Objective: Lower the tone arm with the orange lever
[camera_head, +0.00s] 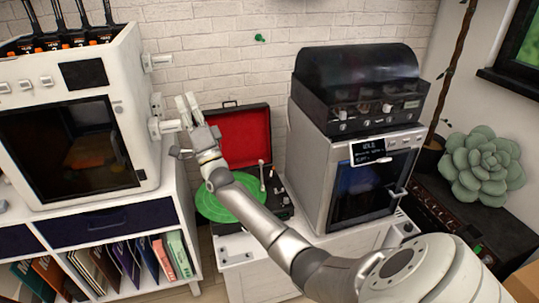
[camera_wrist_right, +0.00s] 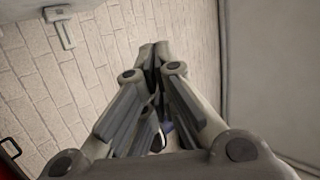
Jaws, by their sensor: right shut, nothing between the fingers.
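The record player has an open lid with a red lining (camera_head: 243,138) and a green record (camera_head: 226,203) on its platter. The pale tone arm (camera_head: 262,176) stands on the right side of the deck. I cannot make out the orange lever; my arm covers part of the deck. My right gripper (camera_head: 187,104) is shut and empty, raised above and left of the record player, close to the white machine's side. In the right wrist view its fingers (camera_wrist_right: 155,52) meet, with brick wall beyond. My left gripper is not in view.
A white machine (camera_head: 146,100) with a dark door and side fittings stands at left on a shelf of folders. A grey machine (camera_head: 306,150) with a dark-topped unit (camera_head: 357,85) stands right of the record player. A succulent (camera_head: 483,165) sits far right.

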